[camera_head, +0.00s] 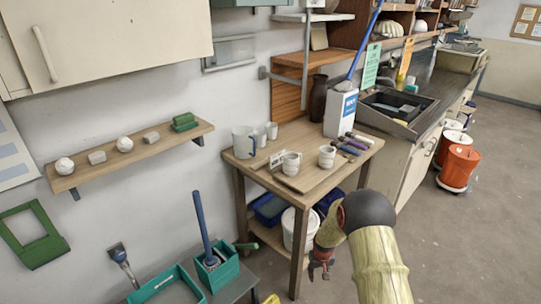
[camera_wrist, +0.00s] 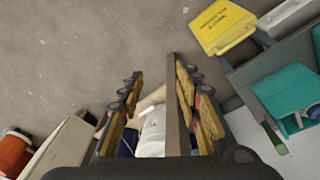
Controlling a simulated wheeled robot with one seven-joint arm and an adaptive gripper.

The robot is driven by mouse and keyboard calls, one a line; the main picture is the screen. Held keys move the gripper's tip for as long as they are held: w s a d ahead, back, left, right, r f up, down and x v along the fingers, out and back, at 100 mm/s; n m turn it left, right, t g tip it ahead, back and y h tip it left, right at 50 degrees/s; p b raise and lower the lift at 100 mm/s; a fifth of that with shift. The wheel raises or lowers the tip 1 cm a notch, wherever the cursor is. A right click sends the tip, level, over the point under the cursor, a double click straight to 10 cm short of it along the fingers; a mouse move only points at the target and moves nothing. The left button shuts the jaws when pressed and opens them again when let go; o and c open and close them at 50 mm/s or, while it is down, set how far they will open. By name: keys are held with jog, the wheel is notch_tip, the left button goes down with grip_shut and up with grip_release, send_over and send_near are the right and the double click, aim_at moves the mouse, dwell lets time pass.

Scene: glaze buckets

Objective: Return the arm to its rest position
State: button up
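My arm (camera_head: 376,262) reaches in from the bottom of the head view, to the right of the centre, with a pale green link and a dark round joint. My gripper (camera_head: 320,268) hangs low in front of the wooden table's right front side, below the tabletop (camera_head: 318,180). In the wrist view my gripper (camera_wrist: 160,90) has its two yellow-padded fingers spread apart, with nothing held between them. A white bucket (camera_wrist: 152,132) shows beyond the gap, and a brown strip of wood runs alongside the right finger. Whether my gripper touches the table cannot be told.
The tabletop carries cups, a white jug (camera_head: 244,142), tools and a white container (camera_head: 341,113). Teal bins (camera_head: 165,285) stand at the lower left. A yellow floor sign (camera_wrist: 226,27) lies near them. Orange buckets (camera_head: 460,167) stand at the right. The floor (camera_head: 450,240) at the right is clear.

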jog(key=s+r+t+b, duration=0.1)
jog(key=s+r+t, duration=0.1)
jog(key=s+r, duration=1.7)
jog(key=s+a+r+m+t+b, duration=0.1)
jog(key=s+r+b, duration=0.1)
jog(key=s+r, duration=1.7)
notch_tip(320, 180, up, 8)
jog(key=shift+s+f+t, duration=0.25)
jog(key=shift+s+t, duration=0.15)
